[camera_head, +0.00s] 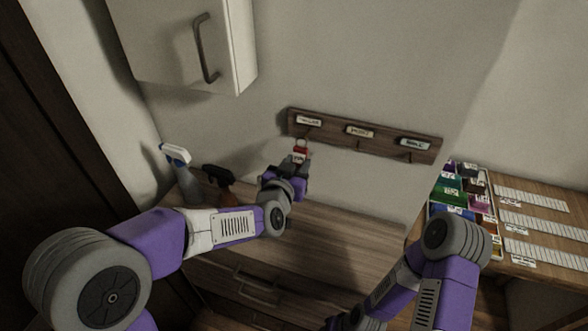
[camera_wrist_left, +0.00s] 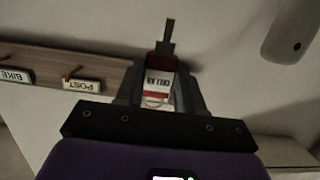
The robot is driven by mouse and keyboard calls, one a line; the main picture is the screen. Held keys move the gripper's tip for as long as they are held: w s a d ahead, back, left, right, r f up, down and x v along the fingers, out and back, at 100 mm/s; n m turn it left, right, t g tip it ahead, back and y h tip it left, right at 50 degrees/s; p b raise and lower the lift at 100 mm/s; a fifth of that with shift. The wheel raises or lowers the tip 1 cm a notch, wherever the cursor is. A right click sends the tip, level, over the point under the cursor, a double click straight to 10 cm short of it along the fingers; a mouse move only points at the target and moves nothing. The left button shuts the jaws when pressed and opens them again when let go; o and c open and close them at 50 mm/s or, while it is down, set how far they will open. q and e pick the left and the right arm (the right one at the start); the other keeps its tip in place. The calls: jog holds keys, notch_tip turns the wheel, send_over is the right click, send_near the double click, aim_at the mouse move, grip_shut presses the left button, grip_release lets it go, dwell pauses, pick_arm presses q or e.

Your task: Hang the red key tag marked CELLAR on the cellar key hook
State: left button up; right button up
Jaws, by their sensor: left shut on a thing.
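My left gripper (camera_head: 300,157) is shut on the red key tag (camera_head: 299,150) just below the left end of the wooden key rack (camera_head: 333,133). In the left wrist view the tag (camera_wrist_left: 158,84) sits between the fingers (camera_wrist_left: 160,80), its white CELLAR label upside down. The rack carries three labelled hooks. Its leftmost label (camera_head: 309,121) is too small to read, and I cannot tell whether the tag touches the hook there. The left wrist view shows the POST label (camera_wrist_left: 82,86) and BIKE label (camera_wrist_left: 14,76). My right gripper is out of view.
A white wall cabinet (camera_head: 173,45) hangs at upper left. A spray bottle (camera_head: 178,165) and a dark bottle (camera_head: 219,180) stand on the wooden counter (camera_head: 330,228) behind my left arm. A tray of coloured items (camera_head: 445,211) lies on the right table. The counter's middle is clear.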

pick_arm(q)
jog(key=shift+x, duration=1.3)
jog(key=shift+w+d+f+b, duration=0.2)
jog(key=shift+w+f+b, duration=0.3)
jog(key=shift+w, duration=0.1)
jog(key=o, duration=1.1)
